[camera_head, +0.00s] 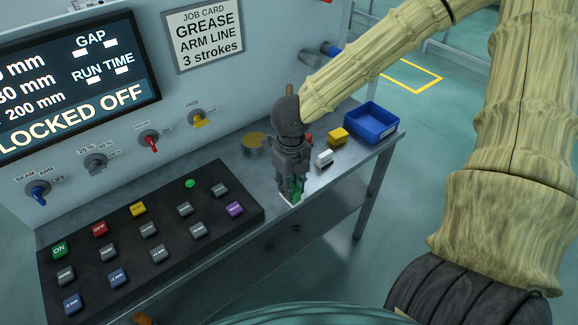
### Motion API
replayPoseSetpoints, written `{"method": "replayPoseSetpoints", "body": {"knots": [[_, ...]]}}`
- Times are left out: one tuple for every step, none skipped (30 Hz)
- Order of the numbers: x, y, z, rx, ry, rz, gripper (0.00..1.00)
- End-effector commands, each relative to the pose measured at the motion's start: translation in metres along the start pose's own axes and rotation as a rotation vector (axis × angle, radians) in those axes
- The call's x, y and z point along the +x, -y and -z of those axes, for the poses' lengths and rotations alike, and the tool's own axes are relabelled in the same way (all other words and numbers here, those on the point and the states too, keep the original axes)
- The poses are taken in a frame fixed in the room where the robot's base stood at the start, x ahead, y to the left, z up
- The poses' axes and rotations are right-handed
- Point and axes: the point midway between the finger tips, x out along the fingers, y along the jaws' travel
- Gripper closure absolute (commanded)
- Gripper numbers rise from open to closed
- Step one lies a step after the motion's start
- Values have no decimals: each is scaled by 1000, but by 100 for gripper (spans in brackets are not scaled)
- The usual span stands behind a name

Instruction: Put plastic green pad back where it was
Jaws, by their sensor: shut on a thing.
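My gripper (292,188) points down over the front edge of the grey shelf, to the right of the black button panel. It is shut on the green pad (297,190), which shows as a small green patch between and beside the fingers. The fingers hide most of the pad. A thin white edge (288,203) shows just below the fingertips; I cannot tell if it is a marking or an object, nor if the pad touches the shelf.
A white block (324,158), a yellow block (338,136) and a blue bin (371,122) stand right of my gripper. A brass-coloured round thing (253,140) lies behind left. The button panel (150,245) fills the left. Bare shelf (240,175) lies between.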

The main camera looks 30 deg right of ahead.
Motion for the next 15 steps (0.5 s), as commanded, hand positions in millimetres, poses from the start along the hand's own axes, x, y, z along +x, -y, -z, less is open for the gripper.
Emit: {"method": "replayPoseSetpoints", "body": {"knots": [[-1,6,-9,4,0,0,96],[0,10,-14,2,0,0,96],[0,15,-21,3,0,1,96],[1,18,-26,2,0,1,96],[2,22,-31,2,0,1,96],[2,26,-37,2,0,1,96],[3,30,-42,2,-1,1,96],[4,33,-47,2,-1,1,96],[4,38,-54,1,0,2,96],[5,40,-58,1,0,2,96],[6,43,-62,1,0,2,96],[6,47,-67,0,0,1,96],[7,49,-70,1,0,1,96],[7,51,-73,1,0,1,96],[8,53,-76,0,0,1,96]]}}
